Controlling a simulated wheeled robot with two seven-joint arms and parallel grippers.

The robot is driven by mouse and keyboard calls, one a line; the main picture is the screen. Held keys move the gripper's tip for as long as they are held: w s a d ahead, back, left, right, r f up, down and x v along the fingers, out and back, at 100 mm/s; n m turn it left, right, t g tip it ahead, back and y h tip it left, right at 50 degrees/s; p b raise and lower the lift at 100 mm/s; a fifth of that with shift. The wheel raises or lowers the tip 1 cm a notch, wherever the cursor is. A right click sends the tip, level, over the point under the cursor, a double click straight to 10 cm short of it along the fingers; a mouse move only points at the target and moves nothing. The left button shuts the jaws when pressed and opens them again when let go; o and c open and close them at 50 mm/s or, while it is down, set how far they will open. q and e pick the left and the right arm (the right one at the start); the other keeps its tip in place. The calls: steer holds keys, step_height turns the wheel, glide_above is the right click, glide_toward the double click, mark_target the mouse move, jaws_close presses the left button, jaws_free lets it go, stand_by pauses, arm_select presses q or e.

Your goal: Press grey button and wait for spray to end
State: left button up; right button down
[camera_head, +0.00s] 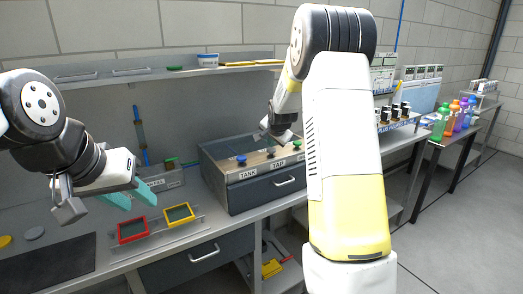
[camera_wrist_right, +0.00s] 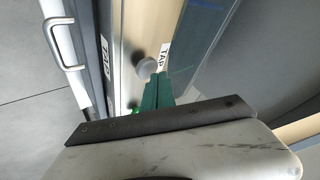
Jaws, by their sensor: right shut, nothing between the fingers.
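The grey button (camera_wrist_right: 147,67) is a round knob on the wooden top strip of the station, beside a TAP label. In the head view the grey button (camera_head: 271,152) sits above the front TAP label, between a blue knob (camera_head: 241,160) and a green one (camera_head: 297,144). My right gripper (camera_wrist_right: 158,76) is shut and empty, its green fingertips right beside the grey button; I cannot tell whether they touch. In the head view its fingers are hidden. My left gripper (camera_head: 138,202) is open and empty, its teal fingers apart near the framed membranes.
A red frame (camera_head: 133,231) and a yellow frame (camera_head: 179,213) stand in a holder on the worktop, left of the station (camera_head: 261,193). A shelf (camera_head: 170,74) runs along the wall behind. Coloured bottles (camera_head: 440,121) stand on the far right table.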

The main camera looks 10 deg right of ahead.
mark_target(272, 150)
steer(key=shift+f, duration=0.7)
stand_by(1.0)
steer(key=shift+r, duration=1.05)
steer(key=shift+r, duration=2.5)
